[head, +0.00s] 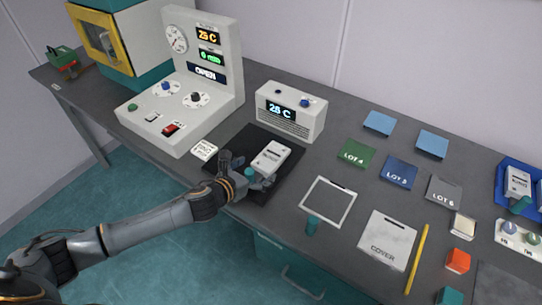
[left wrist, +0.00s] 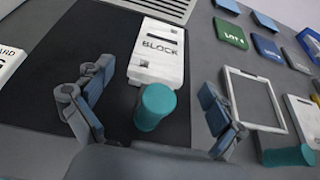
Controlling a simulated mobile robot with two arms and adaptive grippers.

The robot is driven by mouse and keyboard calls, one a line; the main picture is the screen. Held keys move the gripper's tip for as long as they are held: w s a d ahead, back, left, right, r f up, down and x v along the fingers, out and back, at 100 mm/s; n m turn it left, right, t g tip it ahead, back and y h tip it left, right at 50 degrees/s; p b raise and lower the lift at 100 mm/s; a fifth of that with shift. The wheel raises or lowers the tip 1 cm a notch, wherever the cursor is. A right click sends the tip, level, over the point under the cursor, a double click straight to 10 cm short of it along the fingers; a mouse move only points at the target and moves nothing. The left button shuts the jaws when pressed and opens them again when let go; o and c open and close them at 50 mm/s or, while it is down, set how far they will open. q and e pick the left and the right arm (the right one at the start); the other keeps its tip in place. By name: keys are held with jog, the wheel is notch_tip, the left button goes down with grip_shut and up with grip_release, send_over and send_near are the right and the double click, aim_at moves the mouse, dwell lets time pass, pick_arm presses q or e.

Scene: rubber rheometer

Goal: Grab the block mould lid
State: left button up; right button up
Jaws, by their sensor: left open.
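The white block mould, marked BLOCK in the left wrist view (left wrist: 158,55), lies on a black mat (head: 232,147) in the head view (head: 271,157). Its top, the lid side, faces up; I cannot make out a seam between lid and body. A teal cylindrical handle (left wrist: 155,106) stands at its near end. My left gripper (head: 254,181) is open at that near end. In the left wrist view its fingers (left wrist: 150,105) spread to either side of the teal handle, with visible gaps.
A white frame (head: 328,180) with a teal handle lies right of the mat, then a COVER plate (head: 387,228). A small 25 C unit (head: 291,113) stands behind the mat. A large control unit (head: 198,82) stands back left. Coloured lot sheets (head: 357,154) lie right.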

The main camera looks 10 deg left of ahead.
aim_at(266, 162)
pick_arm(q)
jog(key=x, duration=0.3)
jog(key=shift+w, duration=0.15)
jog(key=shift+a, duration=0.1)
jog(key=c, duration=1.3)
jog(key=shift+c, duration=1)
jog(key=shift+r, duration=0.1)
